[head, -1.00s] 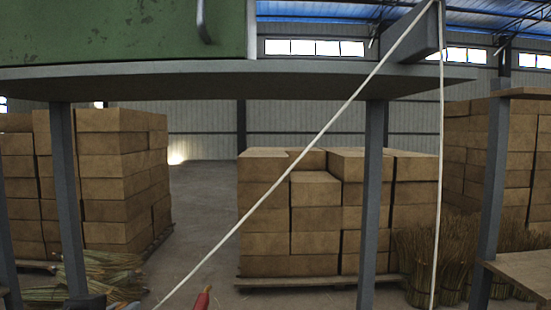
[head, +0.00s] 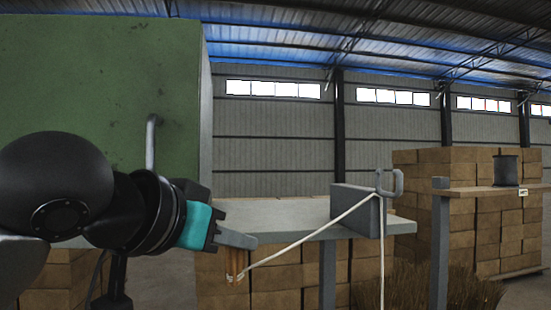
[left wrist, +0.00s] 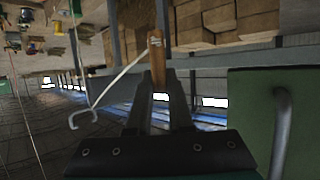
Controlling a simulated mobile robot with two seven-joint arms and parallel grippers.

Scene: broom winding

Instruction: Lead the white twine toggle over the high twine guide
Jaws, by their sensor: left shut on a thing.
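My left gripper (head: 238,243) comes in from the left in the head view, shut on a brown wooden toggle (head: 236,265) that hangs upright below the fingertips. In the left wrist view the toggle (left wrist: 157,58) sits between the fingertips (left wrist: 160,80). White twine (head: 310,234) runs from the toggle up and right to the grey hooked guide (head: 395,181) on a grey block, then hangs straight down. The guide (left wrist: 80,119) also shows at the left in the left wrist view. The gripper is left of the guide and lower than it. My right gripper is not in view.
A green cabinet (head: 90,90) with a handle fills the left, close to my left arm. A grey shelf (head: 290,215) runs under the guide's block (head: 355,208). A dark spool (head: 507,170) stands on a wooden shelf at right. Stacked cartons (head: 450,170) stand behind. Air above the guide is clear.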

